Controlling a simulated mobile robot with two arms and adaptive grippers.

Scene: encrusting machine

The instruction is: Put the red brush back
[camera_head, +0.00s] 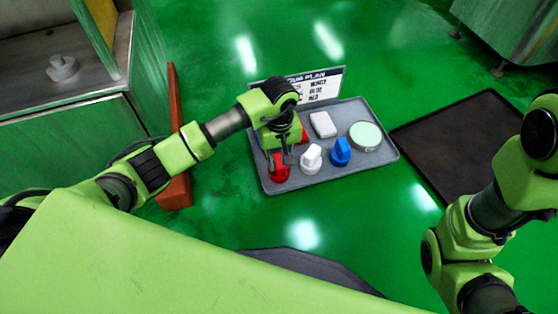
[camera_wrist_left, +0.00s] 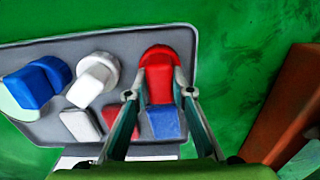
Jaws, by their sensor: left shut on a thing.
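The red brush (camera_head: 278,173) is at the near left corner of the grey tray (camera_head: 330,178). It also shows in the left wrist view (camera_wrist_left: 157,75), between the fingers of my left gripper (camera_wrist_left: 160,93). My left gripper (camera_head: 281,158) reaches down over the tray from the left and is shut on the red brush. In the head view the gripper and wrist hide part of the brush. I cannot tell whether the brush touches the tray. My right arm shows at the right edge, but its gripper is out of the frame.
The tray also holds a white brush (camera_head: 311,158), a blue brush (camera_head: 341,152), a white block (camera_head: 323,124) and a round pale green lid (camera_head: 366,135). A printed sign (camera_head: 322,84) stands behind it. A dark mat (camera_head: 450,135) lies right; an orange-brown beam (camera_head: 175,140) lies left.

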